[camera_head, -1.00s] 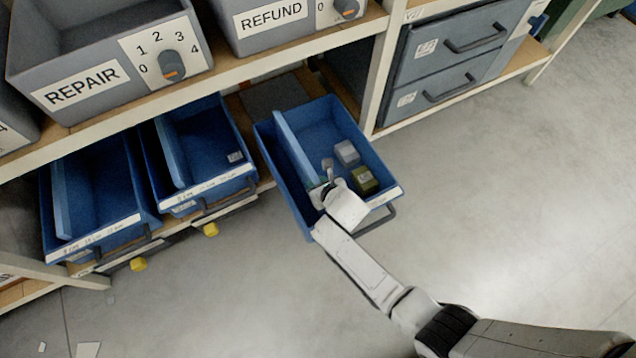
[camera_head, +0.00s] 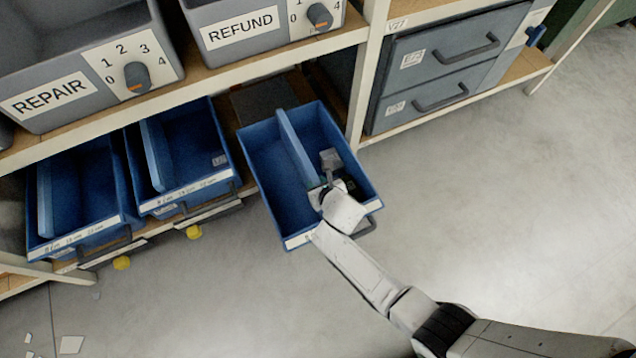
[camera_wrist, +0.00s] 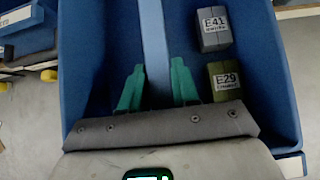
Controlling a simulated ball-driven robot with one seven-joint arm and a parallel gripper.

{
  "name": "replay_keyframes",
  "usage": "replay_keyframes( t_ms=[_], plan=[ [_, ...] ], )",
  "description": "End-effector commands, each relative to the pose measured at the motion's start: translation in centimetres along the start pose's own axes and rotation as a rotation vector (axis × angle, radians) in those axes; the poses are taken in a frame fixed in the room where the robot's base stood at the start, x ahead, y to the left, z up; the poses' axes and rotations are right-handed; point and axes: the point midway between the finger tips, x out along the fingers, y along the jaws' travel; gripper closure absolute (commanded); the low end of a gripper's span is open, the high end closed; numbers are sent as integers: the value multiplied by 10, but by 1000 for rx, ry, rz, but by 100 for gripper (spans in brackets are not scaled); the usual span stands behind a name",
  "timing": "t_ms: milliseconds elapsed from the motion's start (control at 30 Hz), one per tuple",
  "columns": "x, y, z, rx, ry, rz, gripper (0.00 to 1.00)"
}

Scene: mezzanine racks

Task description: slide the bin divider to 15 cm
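The bin divider (camera_head: 296,146) is a light blue upright panel running front to back in the pulled-out blue bin (camera_head: 262,191). It stands near the middle of the bin's width. My gripper (camera_head: 318,190) reaches in over the bin's front. In the wrist view, its green fingers (camera_wrist: 157,85) straddle the divider (camera_wrist: 153,35), one on each side, and appear closed on it. The scale strip on the bin's front is mostly hidden by my arm in the head view, so the divider's reading does not show.
Right of the divider lie a grey box marked E41 (camera_wrist: 214,28) and an olive box marked E29 (camera_wrist: 225,80). Two other blue bins (camera_head: 85,190) (camera_head: 190,150) stand left on the shelf. The REPAIR bin (camera_head: 80,60) and REFUND bin (camera_head: 250,25) sit above. Open floor lies right.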

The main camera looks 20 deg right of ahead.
Motion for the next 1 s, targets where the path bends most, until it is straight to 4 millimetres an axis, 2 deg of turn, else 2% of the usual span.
replay_keyframes(
  t_ms=[33,233,567,667,1000],
  plan=[
    [0,0,0,-1,0,0,67],
    [0,0,0,-1,0,0,49],
    [-7,0,1,0,1,0,49],
    [-20,0,2,1,2,0,49],
    [-84,0,2,0,1,1,49]
  ],
)
